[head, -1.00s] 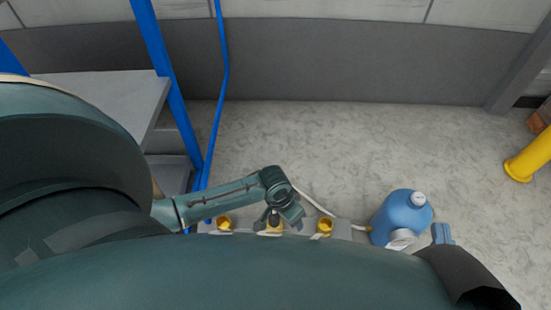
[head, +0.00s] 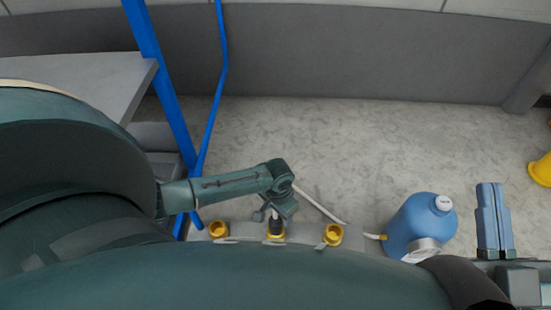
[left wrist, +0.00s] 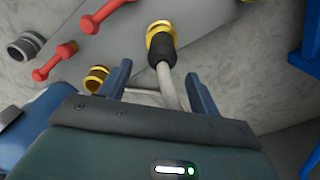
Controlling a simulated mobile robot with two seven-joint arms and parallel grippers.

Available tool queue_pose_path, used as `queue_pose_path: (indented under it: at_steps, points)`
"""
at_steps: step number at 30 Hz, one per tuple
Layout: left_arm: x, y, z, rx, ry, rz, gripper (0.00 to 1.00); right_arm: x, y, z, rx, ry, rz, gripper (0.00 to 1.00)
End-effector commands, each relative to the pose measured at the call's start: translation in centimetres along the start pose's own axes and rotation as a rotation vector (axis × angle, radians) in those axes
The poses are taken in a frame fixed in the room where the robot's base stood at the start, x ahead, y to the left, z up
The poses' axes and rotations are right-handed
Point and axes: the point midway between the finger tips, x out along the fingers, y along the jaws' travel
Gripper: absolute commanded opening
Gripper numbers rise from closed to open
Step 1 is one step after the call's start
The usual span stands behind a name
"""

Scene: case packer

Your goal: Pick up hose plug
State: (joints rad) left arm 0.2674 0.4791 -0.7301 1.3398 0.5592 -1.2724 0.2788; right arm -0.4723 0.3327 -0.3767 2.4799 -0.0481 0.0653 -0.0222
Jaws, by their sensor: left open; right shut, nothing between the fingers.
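The hose plug (head: 276,226) is a dark ribbed plug sitting in the middle yellow socket of a grey panel (head: 355,238). In the left wrist view the plug (left wrist: 162,48) has a pale hose running back between my fingers. My left gripper (head: 280,209) is at the plug; its fingers (left wrist: 162,84) are open, one on either side of the hose, with gaps showing. The head view does not show contact clearly. My right gripper (head: 494,218) is shut and empty, to the right of the blue jug.
Yellow sockets sit left (head: 219,230) and right (head: 333,235) of the plug. Red handles (left wrist: 60,60) show in the left wrist view. A blue jug (head: 408,225) stands right of the panel. A blue-framed shelf (head: 160,90) is at left. Floor behind the panel is clear.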

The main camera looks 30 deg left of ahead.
Motion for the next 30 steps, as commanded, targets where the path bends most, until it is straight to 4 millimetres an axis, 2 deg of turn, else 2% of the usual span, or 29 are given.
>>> queue_pose_path:
  at_steps: [3,9,14,20,30]
  points:
    - [1.9,-0.1,0.5,0.000,-0.003,-0.001,0.63,0.5,0.4,-0.7,-0.062,0.093,-0.011,0.00]
    - [4.3,-0.2,0.8,-0.001,-0.001,-0.001,0.63,1.1,0.8,-3.1,-0.169,0.262,-0.029,0.00]
    - [5.0,-0.2,0.8,-0.001,0.000,-0.001,0.63,1.2,1.0,-4.2,-0.207,0.319,-0.036,0.00]
    - [4.8,-0.1,0.8,0.000,-0.001,-0.001,0.63,1.3,1.0,-4.4,-0.208,0.322,-0.036,0.00]
    - [4.8,-0.1,0.8,0.000,-0.001,-0.001,0.37,1.3,1.0,-4.4,-0.207,0.321,-0.036,0.00]
